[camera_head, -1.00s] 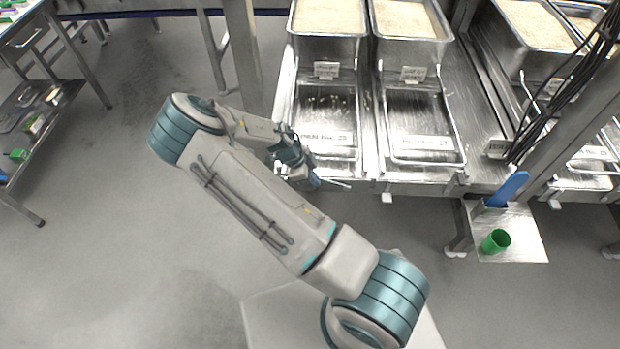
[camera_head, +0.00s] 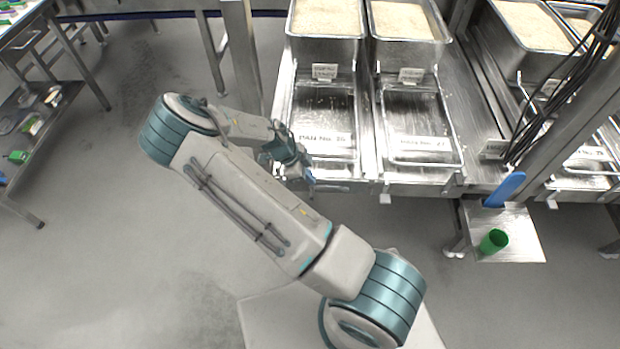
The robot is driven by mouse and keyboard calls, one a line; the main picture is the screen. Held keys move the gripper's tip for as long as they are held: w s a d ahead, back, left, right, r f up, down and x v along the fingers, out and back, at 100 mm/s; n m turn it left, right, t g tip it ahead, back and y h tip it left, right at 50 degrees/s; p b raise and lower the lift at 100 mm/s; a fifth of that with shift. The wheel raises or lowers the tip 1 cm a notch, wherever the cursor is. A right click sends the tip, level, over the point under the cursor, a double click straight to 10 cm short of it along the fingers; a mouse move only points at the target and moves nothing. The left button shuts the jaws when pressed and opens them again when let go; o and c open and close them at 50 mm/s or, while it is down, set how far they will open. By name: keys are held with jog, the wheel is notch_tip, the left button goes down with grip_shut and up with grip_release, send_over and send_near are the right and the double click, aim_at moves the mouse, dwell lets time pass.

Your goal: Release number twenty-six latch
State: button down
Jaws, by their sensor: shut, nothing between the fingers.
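The left tray's label (camera_head: 325,139) seems to read "PAN No. 26", though the last digit is blurred. That shallow metal tray (camera_head: 350,110) sits in a steel slide at the front of the bench. I cannot make out the number twenty-six latch; my gripper and wrist cover part of the edge there. A small pale tab (camera_head: 385,199) hangs under the edge to the right, apart from my gripper.
The tray labelled 27 (camera_head: 462,150) is to the right. Rice-filled pans (camera_head: 328,48) stand behind both trays. A steel post (camera_head: 560,120) with black cables, a blue-handled tool (camera_head: 505,189) and a green cup (camera_head: 494,241) are at right. The floor at left is open.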

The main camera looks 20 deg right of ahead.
jog(key=w+a+r+b, duration=0.2)
jog(key=w+a+r, duration=0.1)
jog(key=a+r, duration=0.4)
jog(key=shift+a, duration=0.5)
jog(key=shift+w+r, duration=0.1)
jog(key=s+d+r+n+t+y, duration=0.3)
jog(key=s+r+n+t+y, duration=0.2)
jog(key=s+r+n, duration=1.7)
jog(key=shift+s+r+n, duration=0.3)
jog(key=shift+s+r, duration=0.95)
jog(key=shift+r, duration=1.65)
jog(key=shift+d, duration=0.1)
